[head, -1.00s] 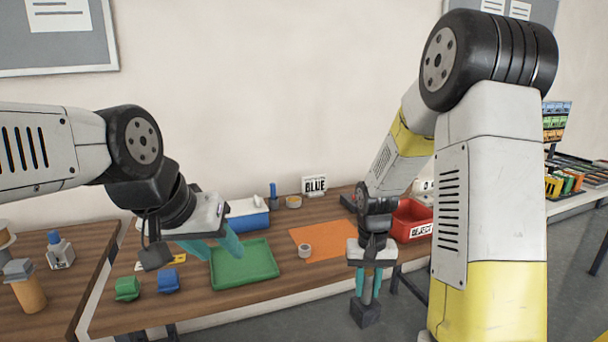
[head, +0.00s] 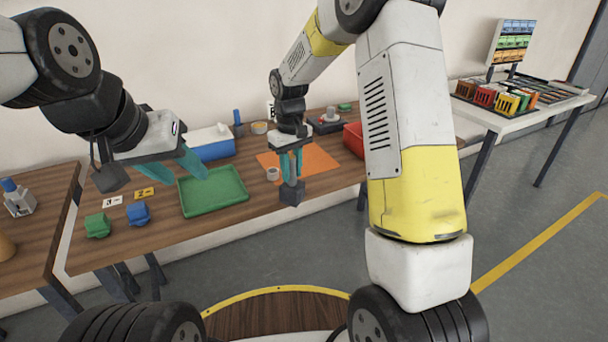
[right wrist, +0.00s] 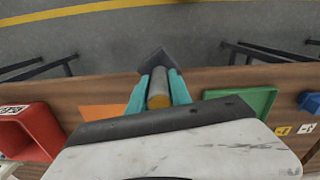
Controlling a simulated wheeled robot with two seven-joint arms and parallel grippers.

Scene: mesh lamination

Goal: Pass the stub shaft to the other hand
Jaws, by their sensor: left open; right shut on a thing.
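My right gripper (head: 290,174) is shut on the stub shaft and holds it upright near the table's front edge, before the orange mat. The shaft's dark square block (head: 291,194) hangs below the fingertips. In the right wrist view the shaft's brownish round end (right wrist: 158,102) shows between the teal fingers, with the dark block (right wrist: 156,60) beyond. My left gripper (head: 196,166) is open and empty, above the back of the green tray (head: 214,206). The two grippers are apart, the left one to the left of the shaft.
The orange mat (head: 318,160) and a tape roll (head: 272,174) lie behind the right gripper. A red bin (head: 353,138) stands to the right, a blue box (head: 212,148) at the back. Green (head: 97,225) and blue (head: 138,213) blocks lie at the front left.

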